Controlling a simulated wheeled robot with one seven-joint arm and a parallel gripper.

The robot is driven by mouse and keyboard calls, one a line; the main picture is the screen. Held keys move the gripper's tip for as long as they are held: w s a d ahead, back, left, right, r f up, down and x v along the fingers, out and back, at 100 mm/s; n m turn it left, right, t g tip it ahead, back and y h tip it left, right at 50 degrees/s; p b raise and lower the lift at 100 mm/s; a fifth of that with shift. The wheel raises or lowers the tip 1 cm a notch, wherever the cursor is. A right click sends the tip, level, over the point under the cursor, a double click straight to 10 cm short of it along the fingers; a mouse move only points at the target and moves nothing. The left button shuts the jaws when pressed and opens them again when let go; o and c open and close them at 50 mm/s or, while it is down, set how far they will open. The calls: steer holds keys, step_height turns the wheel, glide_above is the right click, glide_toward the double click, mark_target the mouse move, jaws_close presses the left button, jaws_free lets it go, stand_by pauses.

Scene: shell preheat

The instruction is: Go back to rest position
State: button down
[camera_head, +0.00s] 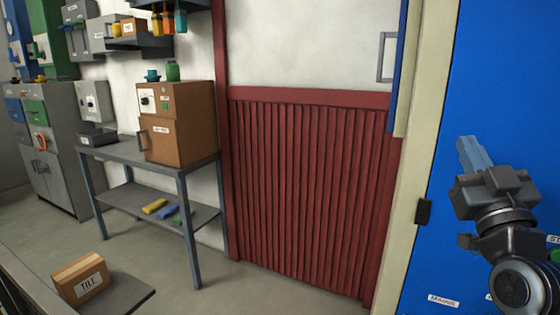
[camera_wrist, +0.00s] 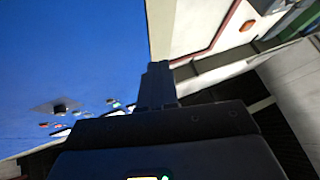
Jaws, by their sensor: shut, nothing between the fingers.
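My gripper (camera_head: 466,145) is at the right of the head view, raised in front of a blue panel (camera_head: 500,80). Its fingers are shut together and hold nothing. In the wrist view the shut fingers (camera_wrist: 157,70) point up the picture, with the blue panel (camera_wrist: 70,60) to their left. I cannot tell from these views how far the fingertips are from the panel.
A red slatted door (camera_head: 310,180) fills the middle. To its left, a brown box oven (camera_head: 185,125) stands on a grey table (camera_head: 130,152). A box labelled TILE (camera_head: 82,278) lies at the lower left. The floor (camera_head: 230,285) before the door looks clear.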

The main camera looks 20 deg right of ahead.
steer(key=s+a+f+g+y, duration=0.1)
steer(key=s+a+f+y, duration=0.3)
steer(key=a+f, duration=0.55)
steer(key=s+a+f+g+y, duration=0.1)
steer(key=s+a+f+g, duration=0.1)
steer(key=s+a+f, duration=0.55)
steer(key=s+a+f+n+g+y, duration=0.1)
steer(key=s+a+f+y, duration=0.2)
steer(key=s, duration=0.6)
steer(key=s+a+f+n+g+y, duration=0.2)
steer(key=s+f, duration=0.4)
steer(key=s, duration=0.3)
steer(key=shift+s+a+f+g+y, duration=0.3)
steer(key=shift+a+y, duration=0.4)
steer(key=shift+a, duration=0.55)
